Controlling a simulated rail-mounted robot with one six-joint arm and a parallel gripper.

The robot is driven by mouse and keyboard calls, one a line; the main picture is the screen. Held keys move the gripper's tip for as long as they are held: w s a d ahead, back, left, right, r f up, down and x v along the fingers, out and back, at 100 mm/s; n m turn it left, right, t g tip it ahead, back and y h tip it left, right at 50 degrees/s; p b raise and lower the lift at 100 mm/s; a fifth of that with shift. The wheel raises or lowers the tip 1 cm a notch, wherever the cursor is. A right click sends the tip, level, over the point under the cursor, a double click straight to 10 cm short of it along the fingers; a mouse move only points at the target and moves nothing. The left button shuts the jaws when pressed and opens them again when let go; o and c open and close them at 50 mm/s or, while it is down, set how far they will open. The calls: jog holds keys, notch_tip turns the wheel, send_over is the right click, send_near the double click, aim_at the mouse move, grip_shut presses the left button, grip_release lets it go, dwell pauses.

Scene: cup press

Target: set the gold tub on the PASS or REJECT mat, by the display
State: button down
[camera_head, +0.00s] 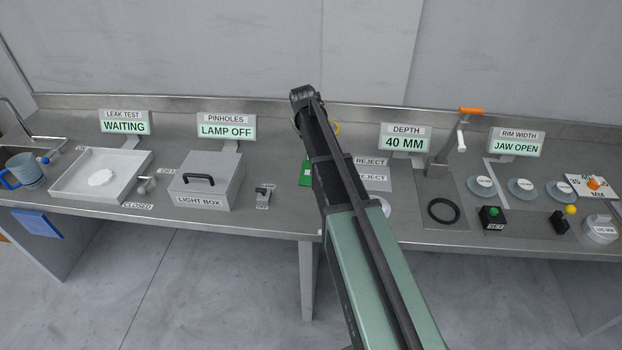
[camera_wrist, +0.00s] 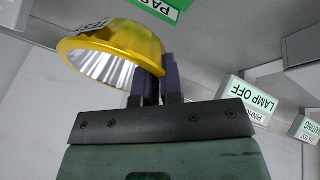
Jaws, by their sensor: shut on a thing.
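The gold tub (camera_wrist: 125,38) is in my gripper (camera_wrist: 158,75) in the wrist view. The fingers are shut on its rim, and it is tilted with its silvery inside showing. In the head view my arm hides nearly all of the tub; only a yellow edge (camera_head: 336,128) shows. The green PASS mat (camera_head: 305,174) is partly hidden left of my arm, and it also shows in the wrist view (camera_wrist: 164,8). The REJECT mat (camera_head: 376,184) is pale and lies right of my arm. The depth display (camera_head: 405,142) reads 40 MM.
The pinholes display (camera_head: 226,131) reads LAMP OFF above the closed light box (camera_head: 207,180). The leak test display (camera_head: 125,127) reads WAITING above a white tray (camera_head: 75,188). The rim width display (camera_head: 515,149) reads JAW OPEN. A lever stand (camera_head: 452,155) is right of the depth display.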

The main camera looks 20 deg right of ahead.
notch_tip(320, 180, down, 16)
jog(key=b, duration=1.3)
jog(key=shift+r, duration=0.3)
jog(key=shift+f, duration=0.2)
jog(key=c, duration=1.3)
grip_release()
jog(key=shift+o, duration=0.2)
jog(key=shift+r, duration=0.1)
jog(key=shift+a+r+p, duration=0.1)
jog(key=shift+r+p, duration=0.25)
jog(key=p+v, duration=1.1)
jog(key=v, duration=0.1)
jog(key=s+a+g+y, duration=0.1)
jog(key=s+a, duration=0.4)
jog(key=s, duration=0.4)
jog(key=s+a+f+g+y, duration=0.1)
jog(key=s+a, duration=0.4)
jog(key=s, duration=0.4)
jog(key=s+a+f+m+g+y, duration=0.1)
jog(key=s+a, duration=0.4)
jog(key=s, duration=0.4)
jog(key=shift+a+g, duration=0.15)
jog(key=shift+g, duration=0.15)
